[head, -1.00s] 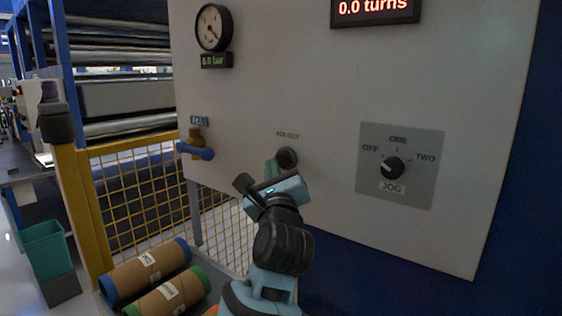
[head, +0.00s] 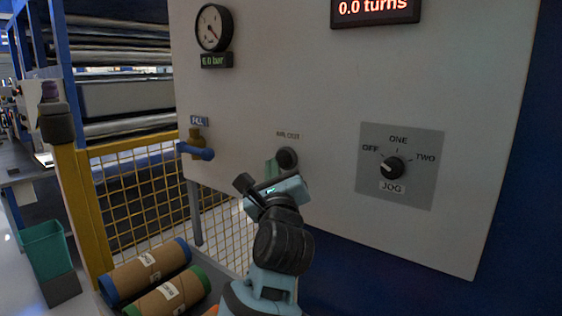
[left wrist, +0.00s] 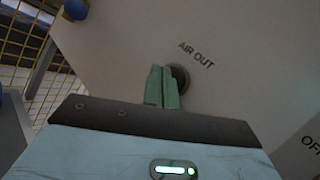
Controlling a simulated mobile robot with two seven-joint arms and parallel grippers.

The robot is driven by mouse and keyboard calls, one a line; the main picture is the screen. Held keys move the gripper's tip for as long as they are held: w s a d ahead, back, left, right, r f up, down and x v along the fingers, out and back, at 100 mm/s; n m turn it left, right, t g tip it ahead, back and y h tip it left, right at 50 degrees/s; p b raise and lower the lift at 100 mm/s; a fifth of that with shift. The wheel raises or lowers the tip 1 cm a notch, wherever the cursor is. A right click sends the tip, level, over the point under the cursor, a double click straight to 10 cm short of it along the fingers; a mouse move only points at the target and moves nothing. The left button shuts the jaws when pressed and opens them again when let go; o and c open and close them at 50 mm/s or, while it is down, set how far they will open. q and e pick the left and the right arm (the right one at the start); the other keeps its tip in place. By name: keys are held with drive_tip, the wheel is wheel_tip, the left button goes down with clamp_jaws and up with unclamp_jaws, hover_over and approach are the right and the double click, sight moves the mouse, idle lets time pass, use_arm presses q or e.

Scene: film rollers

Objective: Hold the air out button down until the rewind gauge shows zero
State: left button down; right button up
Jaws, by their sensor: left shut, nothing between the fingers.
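The air out button is a dark round button (head: 287,158) low on the pale panel. It also shows in the left wrist view (left wrist: 181,77), beside its AIR OUT label. My left gripper (head: 272,166) is shut and empty, its green fingertips at the button's left side. In the left wrist view the fingertips (left wrist: 162,86) cover part of the button. I cannot tell whether they press it. A round dial gauge (head: 212,27) is at the panel's upper left. A green readout in bar (head: 216,60) sits below it, its first digit hard to read. My right gripper is not in view.
A JOG knob (head: 392,168) is right of the button, pointing toward OFF. A blue-handled brass valve (head: 196,148) is to the left. A red display (head: 375,10) reads 0.0 turns. A yellow mesh fence (head: 130,205) and cardboard rollers (head: 150,270) are at lower left.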

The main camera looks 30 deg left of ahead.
use_arm(q)
drive_tip(key=shift+w, duration=0.15)
drive_tip(key=shift+w, duration=0.3)
drive_tip(key=shift+w+d, duration=0.1)
drive_tip(key=shift+w, duration=0.4)
idle(2.7)
drive_tip(key=shift+s, duration=0.15)
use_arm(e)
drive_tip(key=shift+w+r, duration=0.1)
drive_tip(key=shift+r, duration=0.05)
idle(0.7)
use_arm(q)
drive_tip(key=shift+s+p, duration=0.4)
drive_tip(key=shift+s, duration=0.35)
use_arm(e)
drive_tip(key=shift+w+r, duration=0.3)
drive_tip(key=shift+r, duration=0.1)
